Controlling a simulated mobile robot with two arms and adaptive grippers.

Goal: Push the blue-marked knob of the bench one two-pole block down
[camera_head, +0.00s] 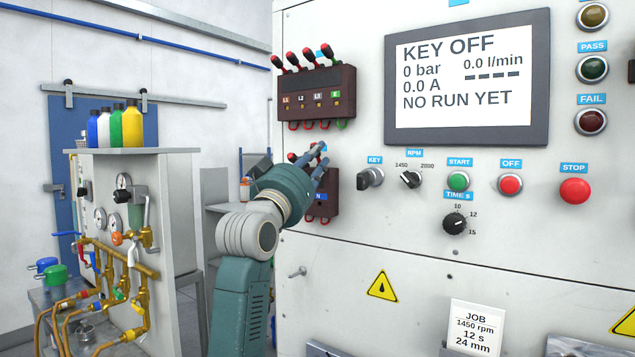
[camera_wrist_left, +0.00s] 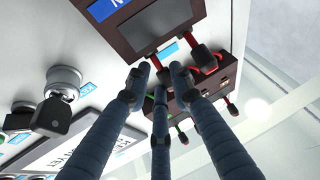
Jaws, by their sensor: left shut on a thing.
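The two-pole block (camera_head: 322,203) is a small dark maroon box with a blue N label, on the left of the bench front, below a larger four-lever block. In the wrist view its body (camera_wrist_left: 160,22) is at the top, with two red lever rods. One red and black knob (camera_wrist_left: 204,60) is free; it shows in the head view at the block's upper left (camera_head: 292,157). The other rod runs to my left gripper (camera_head: 318,163), shut at its knob, which the fingers (camera_wrist_left: 157,78) mostly hide. That lever stands up. My right gripper is out of view.
The four-lever block (camera_head: 318,92) is just above my fingers, its levers up. The key switch (camera_head: 370,178) and RPM knob (camera_head: 411,179) are to the right. A pipe stand (camera_head: 130,210) with bottles on top is at left.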

